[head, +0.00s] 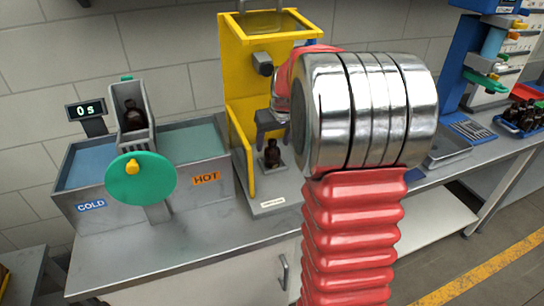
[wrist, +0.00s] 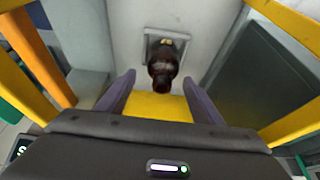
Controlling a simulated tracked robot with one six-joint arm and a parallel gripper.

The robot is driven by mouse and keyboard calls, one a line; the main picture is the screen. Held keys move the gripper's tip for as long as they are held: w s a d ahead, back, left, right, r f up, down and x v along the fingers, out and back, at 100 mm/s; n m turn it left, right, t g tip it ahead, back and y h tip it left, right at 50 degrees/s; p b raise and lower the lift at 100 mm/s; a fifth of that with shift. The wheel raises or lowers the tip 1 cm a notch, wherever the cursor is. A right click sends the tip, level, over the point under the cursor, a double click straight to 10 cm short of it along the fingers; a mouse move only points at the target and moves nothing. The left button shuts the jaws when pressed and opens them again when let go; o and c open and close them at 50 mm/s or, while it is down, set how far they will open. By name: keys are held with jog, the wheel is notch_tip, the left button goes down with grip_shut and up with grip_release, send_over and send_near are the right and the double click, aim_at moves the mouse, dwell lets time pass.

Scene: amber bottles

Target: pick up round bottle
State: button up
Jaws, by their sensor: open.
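A dark brown round bottle (head: 273,154) stands upright on a small square pad inside the yellow frame. In the wrist view the bottle (wrist: 163,64) is seen from above, near the fingertips and roughly centred between them. My gripper (head: 268,128) is above the bottle in the head view, partly hidden behind my own arm. In the wrist view my gripper (wrist: 159,77) is open, with one finger on each side of the picture line to the bottle. I cannot tell how much gap is left to the bottle.
The yellow frame (head: 237,88) surrounds the bottle at the sides and above. To its left are cold and hot baths (head: 185,143) with a green disc (head: 141,180) and a holder containing another dark bottle (head: 134,117). A blue rack (head: 508,127) of several bottles stands far right.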

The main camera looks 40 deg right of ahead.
aim_at(271, 147)
jog(key=x, duration=0.4)
jog(key=shift+w+a, duration=0.15)
dwell(0.4)
jog(key=c, duration=1.1)
